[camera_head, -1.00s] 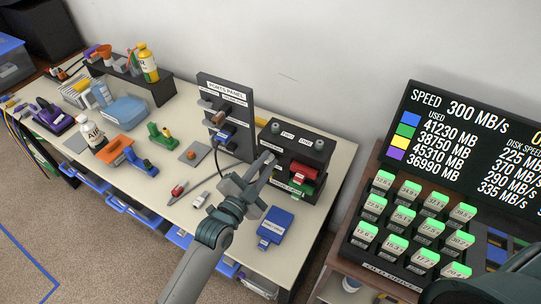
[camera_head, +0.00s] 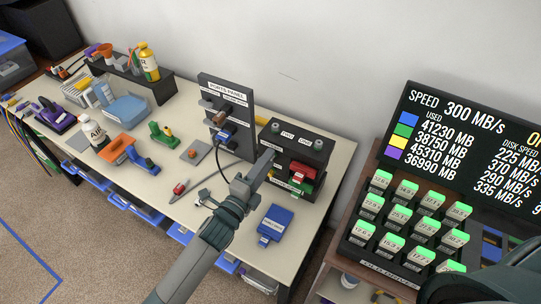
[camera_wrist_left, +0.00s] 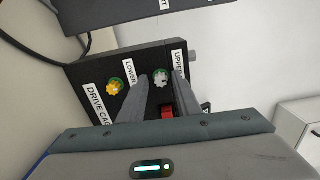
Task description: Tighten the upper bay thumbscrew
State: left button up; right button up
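The dark drive cage (camera_head: 318,160) stands at the right end of the bench, with a red drive (camera_head: 301,172) and a green drive (camera_head: 300,187) at its side. In the left wrist view, its panel (camera_wrist_left: 88,71) carries an upper thumbscrew (camera_wrist_left: 160,77), pale with green, by the UPPER label, and a yellow lower thumbscrew (camera_wrist_left: 115,87) by the LOWER label. My left gripper (camera_head: 268,156) points at the cage; in the wrist view its fingers (camera_wrist_left: 161,84) are apart, with the upper thumbscrew showing between the tips. Contact cannot be told. My right gripper is not in view.
The upright ports panel (camera_head: 236,98) with a cable stands left of the cage. A blue box (camera_head: 276,222) lies in front near the bench edge. A red-tipped tool (camera_head: 179,189) lies to the left. A rack of green-topped blocks (camera_head: 411,222) stands at right.

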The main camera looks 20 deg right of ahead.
pick_arm(q)
jog(key=p+v, duration=0.2)
jog(key=v, duration=0.4)
dwell(0.5)
jog(key=shift+a, duration=0.1)
jog(key=b+v, duration=0.4)
jog(key=v, duration=1.3)
jog(key=shift+r, duration=0.15)
jog(key=shift+a, duration=0.1)
